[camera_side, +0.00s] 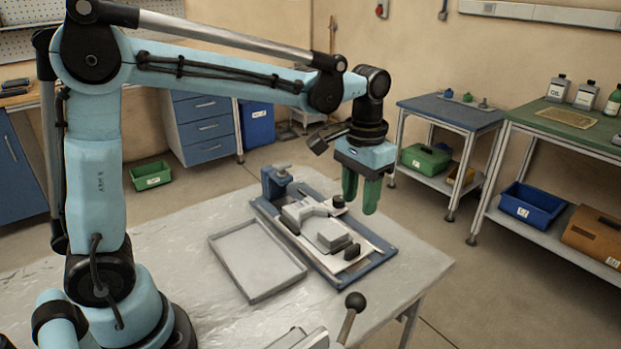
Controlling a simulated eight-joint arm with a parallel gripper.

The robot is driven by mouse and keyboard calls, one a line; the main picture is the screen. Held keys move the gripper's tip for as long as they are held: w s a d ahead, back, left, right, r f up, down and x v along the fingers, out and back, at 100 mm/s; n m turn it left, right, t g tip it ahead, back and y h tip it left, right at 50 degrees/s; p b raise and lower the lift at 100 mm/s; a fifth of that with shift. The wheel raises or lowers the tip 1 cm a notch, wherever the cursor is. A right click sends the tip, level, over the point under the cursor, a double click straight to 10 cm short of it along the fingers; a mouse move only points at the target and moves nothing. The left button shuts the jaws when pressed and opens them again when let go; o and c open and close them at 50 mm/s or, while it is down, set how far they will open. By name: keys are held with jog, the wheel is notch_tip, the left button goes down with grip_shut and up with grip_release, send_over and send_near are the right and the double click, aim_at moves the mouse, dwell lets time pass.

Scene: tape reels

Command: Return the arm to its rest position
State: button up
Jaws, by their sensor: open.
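My gripper (361,192) hangs at the end of my light blue arm, right of the middle of the picture. Its two green fingers point down and stand apart, with nothing between them. It is above the far right part of a blue-edged fixture (376,262) on the table, apart from it. The fixture carries light grey blocks (333,233), dark knobs and a blue clamp (276,180) at its far left end. No tape reel can be made out.
A shallow grey tray (226,238), empty, lies left of the fixture on the pale table (190,205). A black-knobbed lever (352,308) rises at the front edge. A blue-topped cart (450,110) and a green-topped bench (560,123) stand behind to the right.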

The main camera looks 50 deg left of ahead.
jog(key=s+a+f+t, duration=0.1)
jog(key=s+a+t, duration=0.3)
jog(key=s+t, duration=0.3)
jog(key=shift+s+f, duration=0.15)
jog(key=shift+s, duration=2)
jog(key=shift+a, duration=0.1)
